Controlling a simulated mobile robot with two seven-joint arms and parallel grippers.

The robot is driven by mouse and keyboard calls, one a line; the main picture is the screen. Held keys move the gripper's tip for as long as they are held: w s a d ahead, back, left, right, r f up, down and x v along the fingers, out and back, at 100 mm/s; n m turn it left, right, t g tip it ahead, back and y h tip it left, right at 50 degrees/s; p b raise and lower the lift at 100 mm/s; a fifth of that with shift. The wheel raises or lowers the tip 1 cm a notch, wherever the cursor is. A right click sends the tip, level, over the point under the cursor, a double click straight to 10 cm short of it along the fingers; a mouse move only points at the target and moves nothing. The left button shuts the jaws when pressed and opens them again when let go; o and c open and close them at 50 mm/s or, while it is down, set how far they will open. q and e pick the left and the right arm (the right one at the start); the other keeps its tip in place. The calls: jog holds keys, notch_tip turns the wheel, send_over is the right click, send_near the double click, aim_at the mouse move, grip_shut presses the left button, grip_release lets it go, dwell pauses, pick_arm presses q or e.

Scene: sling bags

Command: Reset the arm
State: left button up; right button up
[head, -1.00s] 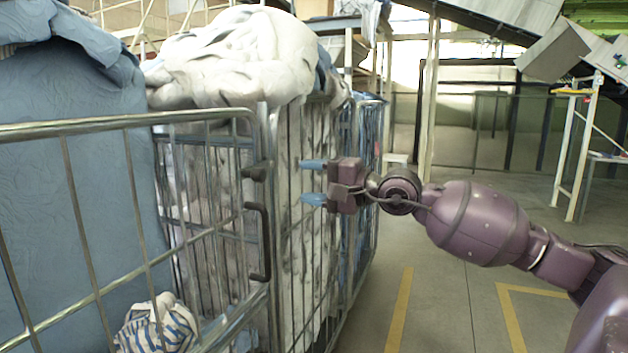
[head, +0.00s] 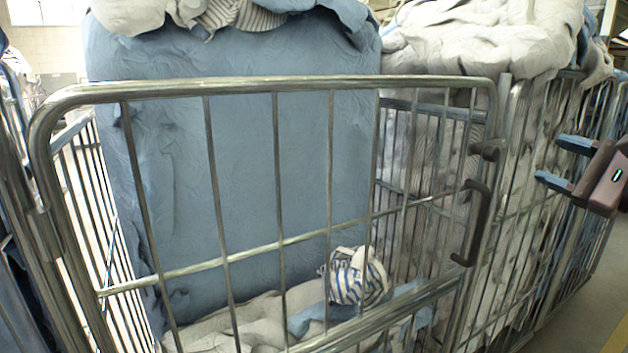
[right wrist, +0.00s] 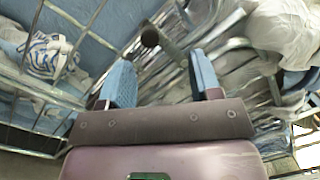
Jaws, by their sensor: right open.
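My right gripper (head: 566,163) is at the right edge of the head view, its two blue fingers apart and empty. It is in front of the side bars of the metal cage cart and to the right of the dark gate handle (head: 474,222). In the right wrist view, the open fingers of my right gripper (right wrist: 162,85) point toward the cart bars, with nothing between them. Most of my right arm is out of the head view. My left gripper is not in view.
A metal cage gate (head: 278,245) spans the head view. Behind it stands a large blue bag (head: 250,150), with a striped cloth bundle (head: 355,277) low down. A second cart to the right holds piled white laundry (head: 480,35). A little floor (head: 612,335) shows at bottom right.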

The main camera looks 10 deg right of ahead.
jog(key=s+d+f+m+t+h, duration=0.1)
jog(key=d+f+m+h, duration=0.1)
jog(key=f+m, duration=0.7)
jog(key=d+f+m+t+h, duration=0.2)
jog(key=f+m+h, duration=0.15)
jog(key=m, duration=1.05)
jog(key=s+a+f+m+g+h, duration=0.1)
jog(key=s+f+m+g, duration=0.15)
jog(key=f+m, duration=0.45)
jog(key=s+a+f+m+g+h+p, duration=0.1)
jog(key=s+f+m+h, duration=0.15)
jog(key=f+m, duration=0.5)
jog(key=s+a+f+m+g+h, duration=0.1)
jog(key=s+a+f+m, duration=0.2)
jog(key=f, duration=0.7)
jog(key=s+a+f+m+g+y+p, duration=0.1)
jog(key=s+a+f+m+g, duration=0.4)
jog(key=s+a+f+m, duration=0.6)
jog(key=s+a+f, duration=0.4)
jog(key=a, duration=0.1)
jog(key=shift+f+y, duration=0.15)
jog(key=shift+y, duration=0.25)
jog(key=shift+s+a, duration=0.1)
jog(key=shift+a, duration=0.05)
